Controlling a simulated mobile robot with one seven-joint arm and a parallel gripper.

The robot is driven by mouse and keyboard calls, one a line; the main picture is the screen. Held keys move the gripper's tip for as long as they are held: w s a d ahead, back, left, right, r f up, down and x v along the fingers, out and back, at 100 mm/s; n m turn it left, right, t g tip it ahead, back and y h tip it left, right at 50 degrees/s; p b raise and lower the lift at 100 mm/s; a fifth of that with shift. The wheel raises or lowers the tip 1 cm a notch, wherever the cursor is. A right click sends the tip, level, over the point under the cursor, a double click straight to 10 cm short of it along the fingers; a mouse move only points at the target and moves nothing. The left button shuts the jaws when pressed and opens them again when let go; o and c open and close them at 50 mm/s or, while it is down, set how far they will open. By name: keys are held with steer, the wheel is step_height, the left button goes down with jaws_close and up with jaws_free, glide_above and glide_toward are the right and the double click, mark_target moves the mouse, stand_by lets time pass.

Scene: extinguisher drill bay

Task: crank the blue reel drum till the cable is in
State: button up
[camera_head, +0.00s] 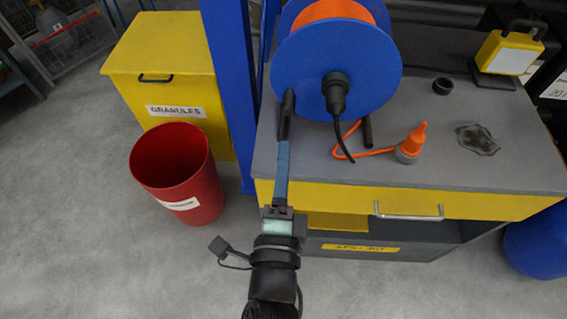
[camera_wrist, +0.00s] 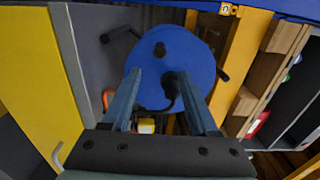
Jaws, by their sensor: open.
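The blue reel drum (camera_head: 345,72) stands on the grey worktop, with orange cable wound behind its face. A black hub (camera_head: 335,80) and cylinder sit at its middle, with a thin black lead hanging down. Orange cable (camera_head: 362,153) runs over the worktop to an orange cone-shaped end (camera_head: 411,141). In the wrist view the drum's blue face (camera_wrist: 196,52) fills the space ahead, with a black knob (camera_wrist: 160,48) and the hub (camera_wrist: 171,84). My gripper (camera_head: 285,143) is at the drum's left edge; its two blue fingers (camera_wrist: 158,78) are apart and empty. Depth to the knob is unclear.
A blue post (camera_head: 230,90) rises left of the drum. A red bin (camera_head: 178,175) and yellow granules box (camera_head: 165,75) stand at left. A yellow lamp (camera_head: 505,53), black ring (camera_head: 442,86) and dark stain (camera_head: 478,139) are on the right worktop. A drawer handle (camera_head: 408,216) juts out below.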

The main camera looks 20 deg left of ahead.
mark_target(288, 115)
steer(key=w+a+n, duration=0.1)
steer(key=w+n, duration=0.3)
steer(key=n, duration=0.2)
steer(key=w+a+n, duration=0.1)
steer(key=w+n, duration=0.4)
steer(key=n, duration=0.1)
steer(key=w+a+n, duration=0.2)
steer(key=w+n, duration=0.2)
steer(key=n, duration=0.2)
steer(key=shift+w+f, duration=0.25)
steer(key=shift+c, duration=0.3)
jaws_close()
stand_by(1.3)
